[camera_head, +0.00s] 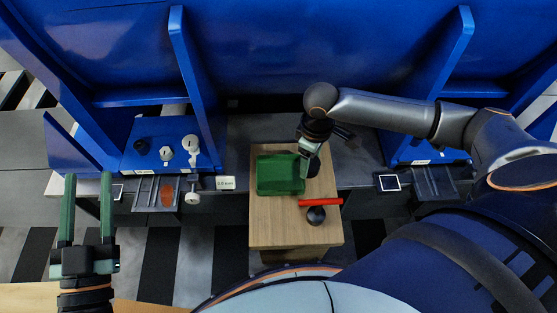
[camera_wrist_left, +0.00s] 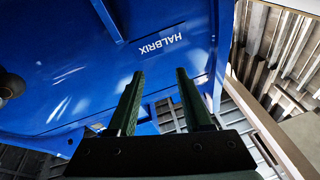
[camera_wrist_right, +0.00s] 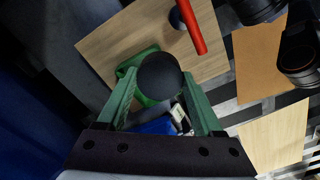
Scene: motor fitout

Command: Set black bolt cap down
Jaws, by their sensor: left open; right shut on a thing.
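A round black bolt cap (camera_wrist_right: 160,77) is between the fingers of my right gripper (camera_wrist_right: 159,84), which is shut on it. In the head view, my right gripper (camera_head: 306,158) is at the right edge of the green tray, with the dark cap (camera_head: 314,168) beside its fingers. I cannot tell whether this cap touches the wooden table. A second black cap (camera_head: 316,215) stands on the table by the red bar. My left gripper (camera_head: 88,180) is open and empty at the far left, and its spread fingers also show in the left wrist view (camera_wrist_left: 157,78).
The wooden table (camera_head: 270,229) bears the green tray (camera_head: 280,175) and a red bar (camera_head: 320,202). A blue machine frame (camera_head: 270,45) stands behind. Its left shelf holds another black part (camera_head: 140,145) and pale bolt-like parts (camera_head: 190,143). The table's front left is bare.

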